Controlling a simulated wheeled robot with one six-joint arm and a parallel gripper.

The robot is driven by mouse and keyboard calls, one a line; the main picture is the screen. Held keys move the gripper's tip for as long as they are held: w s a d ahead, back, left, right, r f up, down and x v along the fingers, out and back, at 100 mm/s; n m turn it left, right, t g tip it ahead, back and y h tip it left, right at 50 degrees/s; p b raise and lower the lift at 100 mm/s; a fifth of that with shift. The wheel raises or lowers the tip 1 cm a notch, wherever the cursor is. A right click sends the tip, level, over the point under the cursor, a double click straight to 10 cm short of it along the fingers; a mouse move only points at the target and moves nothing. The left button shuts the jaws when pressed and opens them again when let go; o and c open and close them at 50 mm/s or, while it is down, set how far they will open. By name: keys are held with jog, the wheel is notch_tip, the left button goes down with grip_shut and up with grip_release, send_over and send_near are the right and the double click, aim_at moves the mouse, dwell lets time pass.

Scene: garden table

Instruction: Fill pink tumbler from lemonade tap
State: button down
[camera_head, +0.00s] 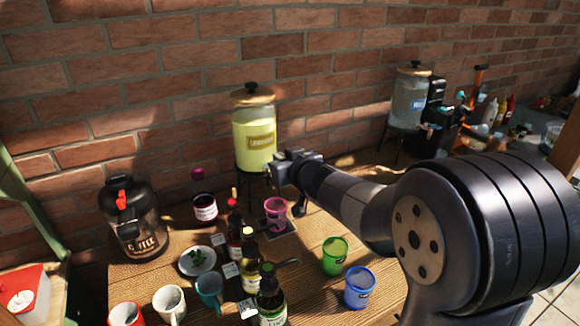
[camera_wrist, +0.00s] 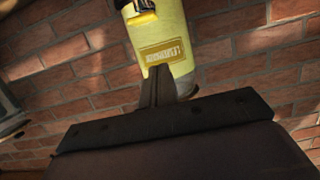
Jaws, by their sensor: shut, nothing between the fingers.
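The lemonade dispenser (camera_head: 255,132), a yellow-filled jar with a wooden lid, stands on a dark stand against the brick wall. It also shows in the wrist view (camera_wrist: 170,45), with its label facing me. The pink tumbler (camera_head: 275,212) stands upright on a dark square mat below the dispenser's front. Its contents cannot be made out. My gripper (camera_head: 283,165) is at the dispenser's lower front, above the tumbler, and hides the tap in the head view. In the wrist view my gripper (camera_wrist: 158,75) shows its fingers shut and empty in front of the jar. Whether it touches the tap cannot be told.
A green tumbler (camera_head: 335,256) and a blue tumbler (camera_head: 359,288) stand right of several bottles (camera_head: 250,265). Mugs (camera_head: 169,303) line the front left, near a coffee jar (camera_head: 133,220). A water dispenser (camera_head: 409,98) stands at the back right.

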jog(key=f, duration=0.1)
jog(key=f+b, duration=0.1)
jog(key=f, duration=0.2)
jog(key=shift+w+a+f+b, duration=0.1)
jog(key=shift+w+a+b, duration=0.05)
jog(key=shift+w+b, duration=0.2)
jog(key=shift+f, duration=0.1)
jog(key=f+t+b, duration=0.1)
jog(key=b, duration=0.6)
jog(key=f+t+y+b, duration=0.1)
jog(key=t+b, duration=0.1)
jog(key=b, duration=0.5)
jog(key=shift+s+f, duration=0.3)
jog(key=shift+f, duration=0.05)
jog(key=shift+f+t+y+b, duration=0.15)
jog(key=shift+t+y+b, duration=0.15)
jog(key=shift+b, duration=0.7)
jog(key=shift+t+b, duration=0.3)
jog(key=shift+b, duration=0.6)
